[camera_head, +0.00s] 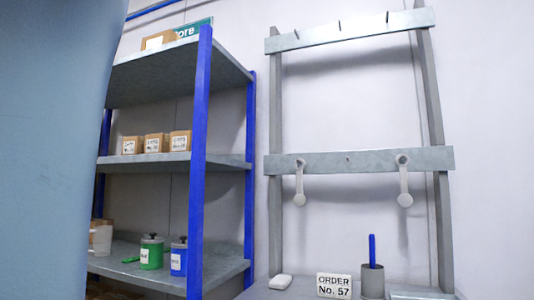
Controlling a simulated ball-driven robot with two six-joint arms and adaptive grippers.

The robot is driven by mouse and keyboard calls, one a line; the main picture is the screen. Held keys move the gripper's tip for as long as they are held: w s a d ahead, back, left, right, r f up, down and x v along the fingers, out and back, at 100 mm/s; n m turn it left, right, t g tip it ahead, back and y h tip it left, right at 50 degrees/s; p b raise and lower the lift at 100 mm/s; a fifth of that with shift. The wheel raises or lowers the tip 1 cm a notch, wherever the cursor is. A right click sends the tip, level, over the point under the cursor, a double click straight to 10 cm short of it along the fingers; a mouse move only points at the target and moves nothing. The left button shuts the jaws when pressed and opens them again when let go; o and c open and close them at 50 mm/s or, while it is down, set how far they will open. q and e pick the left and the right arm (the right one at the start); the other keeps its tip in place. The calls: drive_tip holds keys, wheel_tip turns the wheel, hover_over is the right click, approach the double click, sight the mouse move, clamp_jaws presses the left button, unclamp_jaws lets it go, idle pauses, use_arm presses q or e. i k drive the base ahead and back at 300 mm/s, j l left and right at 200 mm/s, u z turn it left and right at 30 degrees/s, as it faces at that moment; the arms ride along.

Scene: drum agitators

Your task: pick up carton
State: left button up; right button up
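Several small brown cartons with white labels stand in a row on the middle shelf of the rack at the left; one of them is the carton (180,142) at the right end of the row. Another brown carton (158,41) sits on the top shelf, partly cut off by the shelf edge. Which carton the task means cannot be told. Neither of my grippers is in view.
The shelf rack (200,150) has blue posts. Its lower shelf holds a green container (151,254) and a blue container (178,262). A grey frame (360,160) with hooks stands right, above an order sign (333,286) and a grey cup (372,282). A blue-grey surface blocks the far left.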

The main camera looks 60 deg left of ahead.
sight(158, 142)
drive_tip(key=u, duration=2.2)
drive_tip(key=i+l+u, duration=0.1)
drive_tip(key=u, duration=0.2)
drive_tip(key=i+l+u, duration=0.3)
drive_tip(key=j, duration=0.1)
